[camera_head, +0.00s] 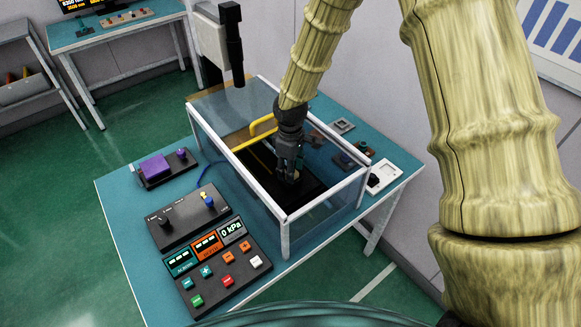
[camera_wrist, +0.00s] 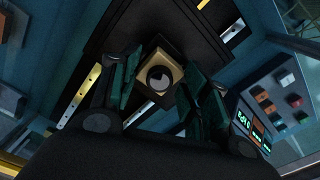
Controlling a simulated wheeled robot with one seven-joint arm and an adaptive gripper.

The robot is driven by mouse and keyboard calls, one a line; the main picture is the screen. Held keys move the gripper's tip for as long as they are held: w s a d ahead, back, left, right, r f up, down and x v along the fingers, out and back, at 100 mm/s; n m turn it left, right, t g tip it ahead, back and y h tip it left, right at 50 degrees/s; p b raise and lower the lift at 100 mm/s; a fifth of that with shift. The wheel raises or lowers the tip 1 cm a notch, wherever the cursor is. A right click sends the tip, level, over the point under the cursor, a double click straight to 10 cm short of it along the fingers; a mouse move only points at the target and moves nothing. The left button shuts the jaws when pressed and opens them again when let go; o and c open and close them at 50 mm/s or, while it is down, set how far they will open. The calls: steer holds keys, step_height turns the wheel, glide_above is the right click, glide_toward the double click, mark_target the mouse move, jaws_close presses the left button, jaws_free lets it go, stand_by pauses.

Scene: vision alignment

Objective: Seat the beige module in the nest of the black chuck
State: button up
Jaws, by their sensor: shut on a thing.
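The beige module (camera_wrist: 152,60) shows in the wrist view as a square beige block with a dark round lens on it, between the two fingers of my gripper (camera_wrist: 158,95). My gripper is shut on it. In the head view my gripper (camera_head: 289,176) reaches down inside the clear-walled enclosure, and the module is a small pale patch at its fingertips. The black chuck (camera_wrist: 140,22) is the dark stepped block around and behind the module in the wrist view. Its nest is hidden by the module. I cannot tell whether the module touches the chuck.
The white-edged enclosure (camera_head: 285,218) surrounds my gripper closely. A yellow handle (camera_head: 262,124) is at its back side. A control panel (camera_head: 217,268) with a 0 kPa display stands in front of it. A purple box (camera_head: 155,167) is at left, and a white plate (camera_head: 381,176) at right.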

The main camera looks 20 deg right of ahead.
steer(key=shift+f, duration=0.15)
steer(key=o, duration=1)
steer(key=shift+r+b, duration=1.9)
steer(key=shift+r, duration=4.25)
